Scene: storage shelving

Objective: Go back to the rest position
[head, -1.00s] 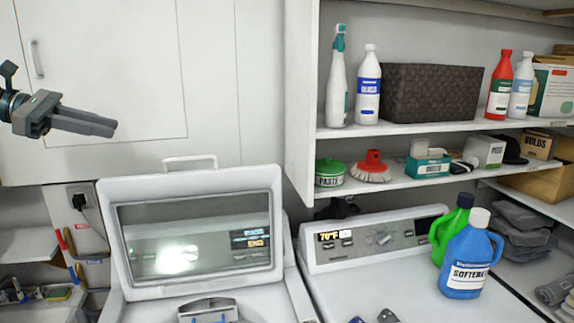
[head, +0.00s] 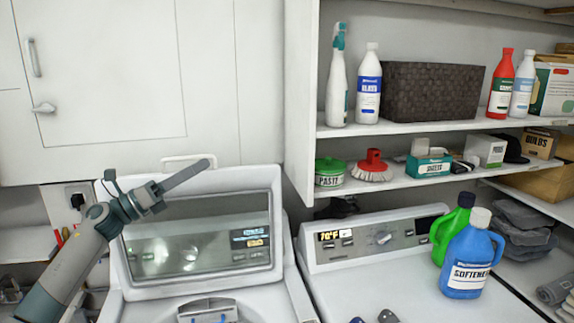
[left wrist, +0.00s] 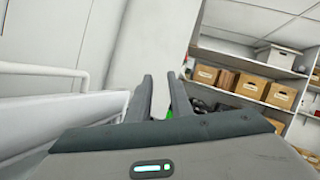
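My left gripper (head: 206,164) is in front of the open washer lid (head: 272,200) in the head view, pointing up and to the right. My left forearm rises from the bottom left. In the left wrist view the two fingers of the left gripper (left wrist: 160,77) stand apart with a gap, and nothing is held between them. A bit of green shows behind the gap. My right gripper is not in view.
A blue softener bottle (head: 468,262) and a green bottle (head: 449,236) stand on the right-hand machine (head: 340,285). Shelves (head: 420,127) above hold bottles, a woven basket (head: 432,91) and boxes. A white cabinet (head: 110,70) is at the upper left.

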